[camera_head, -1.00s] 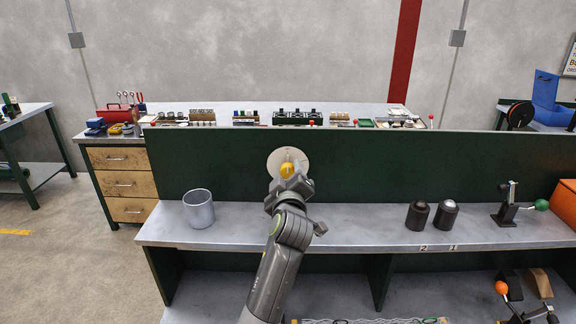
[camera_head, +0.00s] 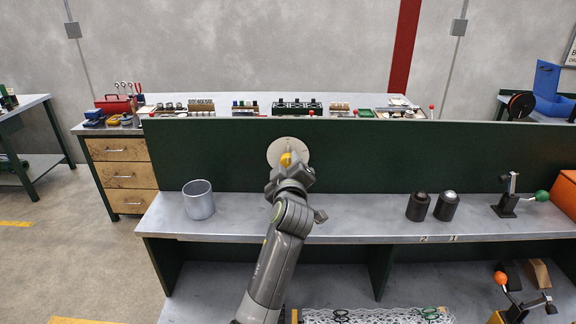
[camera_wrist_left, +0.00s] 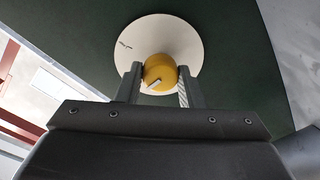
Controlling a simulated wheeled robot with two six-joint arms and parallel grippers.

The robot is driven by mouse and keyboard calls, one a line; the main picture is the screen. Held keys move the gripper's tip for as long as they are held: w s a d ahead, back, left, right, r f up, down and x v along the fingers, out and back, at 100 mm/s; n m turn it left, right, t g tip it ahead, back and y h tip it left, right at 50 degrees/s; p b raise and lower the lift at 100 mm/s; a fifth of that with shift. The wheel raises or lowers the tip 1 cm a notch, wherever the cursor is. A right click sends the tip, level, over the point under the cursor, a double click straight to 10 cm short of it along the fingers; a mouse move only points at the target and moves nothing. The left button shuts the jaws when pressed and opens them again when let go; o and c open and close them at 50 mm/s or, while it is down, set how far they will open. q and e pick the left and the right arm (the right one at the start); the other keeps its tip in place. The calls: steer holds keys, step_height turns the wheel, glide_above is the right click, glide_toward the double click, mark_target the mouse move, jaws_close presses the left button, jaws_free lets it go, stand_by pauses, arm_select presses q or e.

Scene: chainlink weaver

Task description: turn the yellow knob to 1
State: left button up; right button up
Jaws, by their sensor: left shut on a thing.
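The yellow knob (camera_head: 286,159) sits on a round pale dial plate (camera_head: 301,147) on the dark green upright panel. In the left wrist view the yellow knob (camera_wrist_left: 160,73) shows a white pointer line slanting across its lower part, and the pale dial plate (camera_wrist_left: 158,32) has a small dark mark at its upper left. My left gripper (camera_head: 287,166) is at the knob, and in the left wrist view its two fingers (camera_wrist_left: 159,84) are shut on the knob's sides. The dial's numbers cannot be read. My right gripper is not in view.
A grey metal cup (camera_head: 199,200) stands on the shelf (camera_head: 345,215) left of my arm. Two dark cylinders (camera_head: 418,206) stand to the right, behind labels 2 and 1. Farther right is a lever with a green ball (camera_head: 541,196). The shelf between arm and cylinders is clear.

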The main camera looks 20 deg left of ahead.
arm_select(q)
steer(key=shift+m, duration=0.3)
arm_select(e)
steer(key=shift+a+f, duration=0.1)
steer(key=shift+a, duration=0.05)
arm_select(q)
steer(key=shift+m, duration=0.6)
steer(key=m, duration=0.4)
steer(key=shift+r+m, duration=0.1)
steer(key=shift+m, duration=0.2)
steer(key=m, duration=0.3)
steer(key=shift+m+t, duration=0.3)
steer(key=shift+m+p, duration=0.7)
steer(key=shift+m, duration=1.3)
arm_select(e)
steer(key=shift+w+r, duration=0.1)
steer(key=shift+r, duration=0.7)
arm_select(q)
steer(key=shift+r, duration=0.1)
steer(key=o, duration=0.8)
steer(key=shift+o, duration=1)
steer(key=shift+f, duration=0.2)
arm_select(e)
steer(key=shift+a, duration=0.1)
